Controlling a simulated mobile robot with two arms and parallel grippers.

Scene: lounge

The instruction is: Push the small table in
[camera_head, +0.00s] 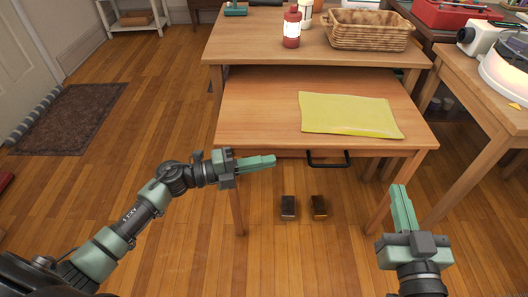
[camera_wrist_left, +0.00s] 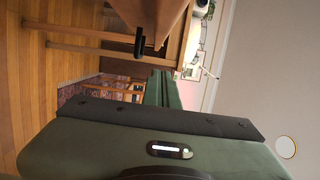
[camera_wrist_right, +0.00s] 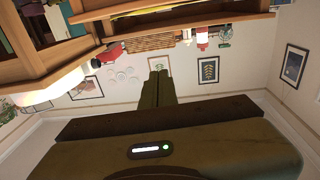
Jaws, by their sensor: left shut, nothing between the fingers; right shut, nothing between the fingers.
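The small table (camera_head: 255,118) is wooden and stands partly under a larger wooden table (camera_head: 245,45), its front part sticking out toward me. A yellow cloth (camera_head: 350,114) lies on its top. A black handle (camera_head: 328,163) is on its front edge; a dark handle also shows in the left wrist view (camera_wrist_left: 139,42). My left gripper (camera_head: 273,161) is shut and empty, just in front of the small table's front edge, left of the handle. My right gripper (camera_head: 402,190) is shut and empty, in front of the table's right end. Whether either touches the table I cannot tell.
A red bottle (camera_head: 291,28) and a wicker basket (camera_head: 368,32) stand on the larger table. Another wooden table (camera_head: 468,85) stands close at the right. Two small dark objects (camera_head: 288,207) lie on the floor below. Floor at the left is clear up to a rug (camera_head: 70,118).

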